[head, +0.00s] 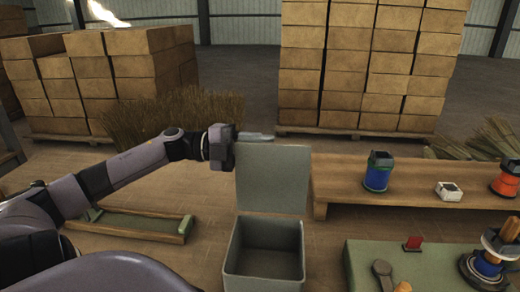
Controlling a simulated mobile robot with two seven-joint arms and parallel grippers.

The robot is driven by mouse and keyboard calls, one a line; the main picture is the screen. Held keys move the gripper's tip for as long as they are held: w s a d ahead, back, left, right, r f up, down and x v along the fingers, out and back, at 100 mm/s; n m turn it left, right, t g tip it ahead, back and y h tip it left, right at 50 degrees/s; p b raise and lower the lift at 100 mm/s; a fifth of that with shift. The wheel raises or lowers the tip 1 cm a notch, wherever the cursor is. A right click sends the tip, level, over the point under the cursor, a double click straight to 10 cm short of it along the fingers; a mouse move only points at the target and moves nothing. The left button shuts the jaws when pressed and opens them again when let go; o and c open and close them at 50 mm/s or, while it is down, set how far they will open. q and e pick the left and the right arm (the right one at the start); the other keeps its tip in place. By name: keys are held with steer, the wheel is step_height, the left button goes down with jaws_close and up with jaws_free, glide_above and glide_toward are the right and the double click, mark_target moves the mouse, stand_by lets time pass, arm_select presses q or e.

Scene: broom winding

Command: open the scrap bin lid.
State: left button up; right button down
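The scrap bin (265,262) is a grey-green box in the lower middle of the head view. Its lid (271,180) stands upright at the back of the bin, and the dark inside of the bin shows. My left gripper (256,137) is at the top left edge of the lid, with its fingers pointing right along that edge. Whether the fingers touch the lid, and whether they are open or shut, I cannot tell. My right gripper is not in view.
A wooden bench (345,193) behind the bin holds a blue spool (377,176), a white box (448,191) and an orange spool (508,181). A green-topped table (430,265) stands to the right. A low green wooden frame (140,224) lies left, below my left arm. Stacked boxes (365,65) stand behind.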

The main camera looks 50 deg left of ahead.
arm_select(q)
steer(key=shift+f, duration=0.1)
steer(key=shift+s+a, duration=0.4)
steer(key=shift+a, duration=0.1)
steer(key=v, duration=0.6)
steer(key=p+v, duration=0.3)
steer(key=v, duration=0.5)
stand_by(0.7)
